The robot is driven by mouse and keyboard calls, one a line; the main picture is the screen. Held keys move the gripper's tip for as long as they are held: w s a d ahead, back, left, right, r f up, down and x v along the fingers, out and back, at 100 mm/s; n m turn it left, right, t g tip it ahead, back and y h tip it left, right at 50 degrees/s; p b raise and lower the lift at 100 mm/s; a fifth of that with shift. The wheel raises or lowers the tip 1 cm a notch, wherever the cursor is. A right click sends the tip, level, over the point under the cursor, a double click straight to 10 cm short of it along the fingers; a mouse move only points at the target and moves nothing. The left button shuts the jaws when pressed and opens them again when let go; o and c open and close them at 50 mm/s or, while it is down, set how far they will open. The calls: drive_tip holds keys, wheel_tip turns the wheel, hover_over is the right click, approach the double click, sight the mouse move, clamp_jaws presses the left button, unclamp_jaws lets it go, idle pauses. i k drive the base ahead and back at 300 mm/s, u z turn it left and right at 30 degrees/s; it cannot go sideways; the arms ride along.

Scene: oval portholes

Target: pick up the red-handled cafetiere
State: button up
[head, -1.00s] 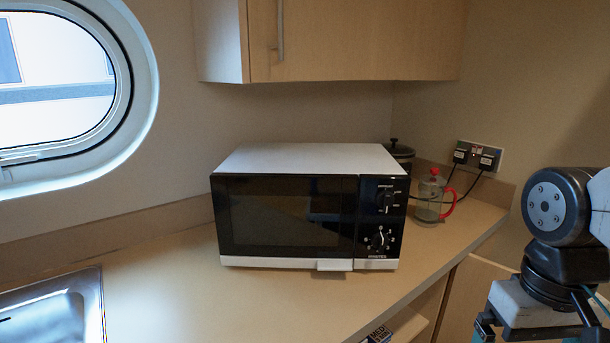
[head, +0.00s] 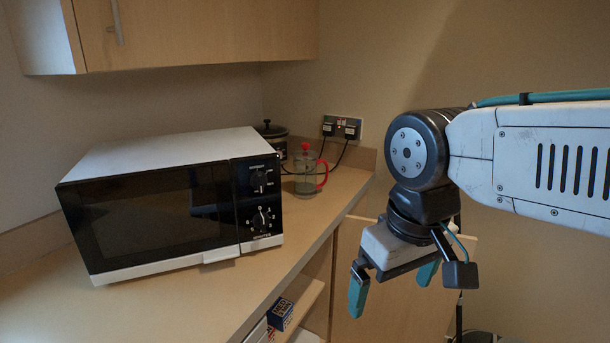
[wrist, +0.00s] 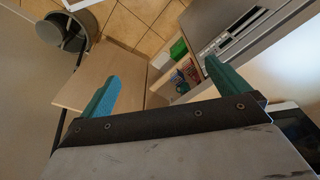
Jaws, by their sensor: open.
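The red-handled cafetiere (head: 305,172) stands upright on the counter, right of the microwave and near the wall. It has a clear glass body, a red knob on top and a red handle on its right side. My gripper (head: 392,283) is open and empty. It hangs in front and to the right of the cafetiere, beyond the counter's front edge, with teal fingertips pointing down. In the wrist view my gripper (wrist: 157,88) shows both teal fingers wide apart with nothing between them. I cannot make out the cafetiere in the wrist view.
A black and white microwave (head: 170,205) stands left of the cafetiere. A dark-lidded pot (head: 271,138) is behind it. Plugs with black cables sit in a wall socket (head: 342,127). A wall cupboard (head: 195,35) hangs above. Open shelves (head: 300,310) are below the counter.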

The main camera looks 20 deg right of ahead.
sight(305, 163)
drive_tip(key=u, duration=0.25)
drive_tip(key=k, duration=0.3)
drive_tip(key=z, duration=1.15)
drive_tip(key=i, duration=1.25)
drive_tip(key=u, duration=0.35)
